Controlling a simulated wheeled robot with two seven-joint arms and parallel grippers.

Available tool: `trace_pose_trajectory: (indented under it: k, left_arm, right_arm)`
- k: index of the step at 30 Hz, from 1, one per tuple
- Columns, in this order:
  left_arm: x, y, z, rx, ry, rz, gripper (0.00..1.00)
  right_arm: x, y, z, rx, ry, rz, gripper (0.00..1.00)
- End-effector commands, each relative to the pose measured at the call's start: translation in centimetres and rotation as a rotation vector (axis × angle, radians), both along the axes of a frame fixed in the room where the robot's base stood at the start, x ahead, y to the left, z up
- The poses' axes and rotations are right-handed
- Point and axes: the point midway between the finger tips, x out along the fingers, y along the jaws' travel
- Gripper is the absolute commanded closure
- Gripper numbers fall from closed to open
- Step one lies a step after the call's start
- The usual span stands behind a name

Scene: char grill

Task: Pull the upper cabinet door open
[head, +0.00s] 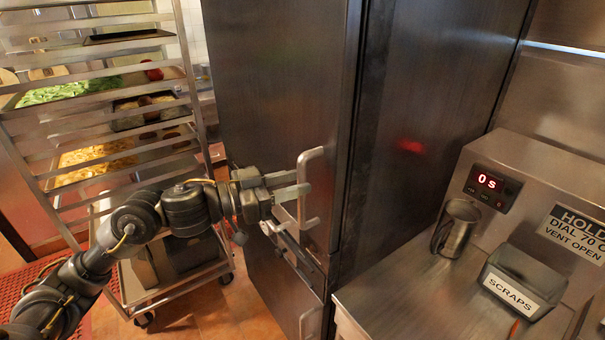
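The upper cabinet door (275,80) is a tall dark steel panel in the middle of the head view. It looks closed against the cabinet side (415,110). Its pale upright bar handle (303,159) stands out near the door's right edge. My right gripper is out of view.
A lower door handle (309,322) shows at the bottom edge. A wheeled tray rack (196,105) stands close on the left, behind my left arm. A steel counter (405,300) on the right holds a metal pitcher (458,229) and a scraps bin (520,282).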

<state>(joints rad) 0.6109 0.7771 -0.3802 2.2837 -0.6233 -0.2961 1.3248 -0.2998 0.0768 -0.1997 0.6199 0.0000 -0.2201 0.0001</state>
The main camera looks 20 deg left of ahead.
Motion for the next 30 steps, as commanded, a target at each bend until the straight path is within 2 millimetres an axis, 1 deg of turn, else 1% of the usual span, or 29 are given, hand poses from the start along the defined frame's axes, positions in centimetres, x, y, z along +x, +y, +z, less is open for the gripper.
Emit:
trace_pose_trajectory:
  k: [3, 6, 15, 16, 21, 24, 30]
  left_arm:
    - [0.9, -1.1, 0.1, -0.003, 0.001, 0.0, 0.65]
    - [1.3, -1.5, 0.1, -0.001, -0.001, 0.002, 0.65]
    - [1.5, -1.8, -0.1, 0.0, 0.0, 0.001, 0.65]
    - [1.5, -1.8, -0.1, 0.0, 0.0, 0.001, 0.66]
    - [1.5, -1.7, -0.1, 0.0, 0.0, 0.001, 0.89]
    - [1.5, -1.7, -0.1, 0.0, 0.0, 0.001, 1.0]
    - [1.5, -1.7, -0.1, 0.0, 0.0, 0.001, 1.0]
  right_arm:
    - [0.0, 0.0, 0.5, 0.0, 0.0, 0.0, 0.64]
    - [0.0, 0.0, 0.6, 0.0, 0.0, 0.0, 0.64]
    - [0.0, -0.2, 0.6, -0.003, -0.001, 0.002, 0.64]
    - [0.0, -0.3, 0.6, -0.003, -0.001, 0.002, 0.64]
    - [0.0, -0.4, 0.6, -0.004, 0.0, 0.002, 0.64]
    - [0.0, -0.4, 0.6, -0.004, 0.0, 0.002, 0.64]
    - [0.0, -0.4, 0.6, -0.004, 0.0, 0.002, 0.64]
